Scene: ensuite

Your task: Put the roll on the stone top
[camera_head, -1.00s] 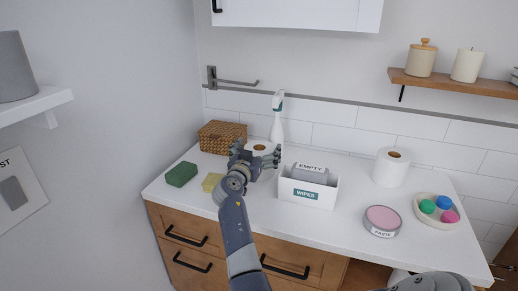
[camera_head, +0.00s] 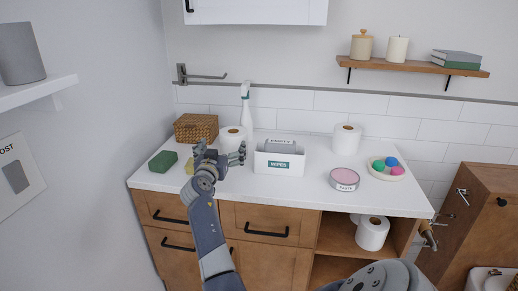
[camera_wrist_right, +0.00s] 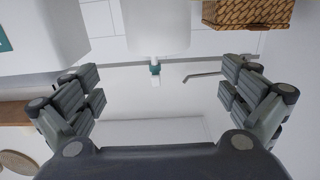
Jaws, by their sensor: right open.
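My left gripper is not in view.
The wipes box (camera_head: 279,160), spray bottle (camera_head: 246,104) and basket (camera_head: 196,128) stand around the gripper. A green sponge (camera_head: 162,161), a pink-lidded tin (camera_head: 344,179) and a dish of coloured balls (camera_head: 388,171) are on the top. Its front strip is clear.

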